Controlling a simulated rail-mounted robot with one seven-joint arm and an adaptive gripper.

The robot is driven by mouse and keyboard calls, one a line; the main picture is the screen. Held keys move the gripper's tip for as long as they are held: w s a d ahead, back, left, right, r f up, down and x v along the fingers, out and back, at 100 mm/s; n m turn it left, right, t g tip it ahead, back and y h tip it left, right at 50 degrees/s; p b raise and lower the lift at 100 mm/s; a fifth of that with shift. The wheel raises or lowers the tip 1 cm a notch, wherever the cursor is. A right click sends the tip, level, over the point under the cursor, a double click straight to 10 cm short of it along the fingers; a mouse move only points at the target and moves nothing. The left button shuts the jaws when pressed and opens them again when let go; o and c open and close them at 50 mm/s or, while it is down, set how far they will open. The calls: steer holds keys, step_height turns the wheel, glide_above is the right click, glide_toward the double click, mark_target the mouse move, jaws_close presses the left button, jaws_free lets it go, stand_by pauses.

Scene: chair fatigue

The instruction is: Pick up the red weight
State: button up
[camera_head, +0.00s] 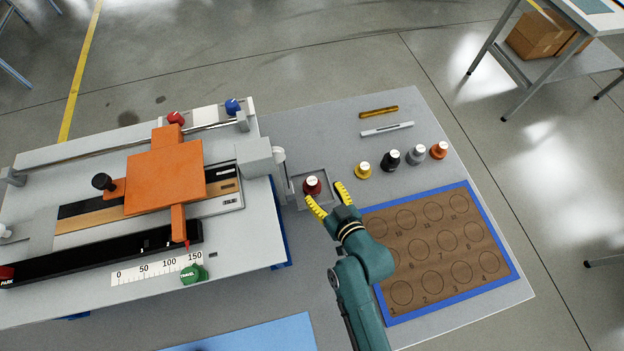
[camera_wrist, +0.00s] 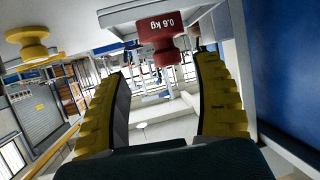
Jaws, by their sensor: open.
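The red weight (camera_head: 312,186) stands upright in a shallow grey tray (camera_head: 296,203) beside the test machine. In the wrist view the red weight (camera_wrist: 160,40) shows a "0.6 kg" label and lies ahead of and between the fingertips. My gripper (camera_head: 329,199) is open, with its yellow-padded fingers at the near side of the weight. In the wrist view my gripper (camera_wrist: 164,75) has nothing between its fingers near the palm. I cannot tell whether either finger touches the weight.
Yellow (camera_head: 364,170), black (camera_head: 390,160), grey (camera_head: 416,155) and orange (camera_head: 439,150) weights stand right of the tray. A blue-rimmed board (camera_head: 460,184) with numbered circles lies to the right. The machine with its orange plate (camera_head: 165,176) stands close left.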

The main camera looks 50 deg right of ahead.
mark_target(314, 185)
steer(key=x, duration=0.6)
steer(key=shift+w+a+r, duration=0.15)
steer(key=shift+w+a, duration=0.1)
steer(key=shift+a, duration=0.05)
steer(key=shift+s, duration=0.1)
jaws_close()
steer(key=shift+r, duration=0.2)
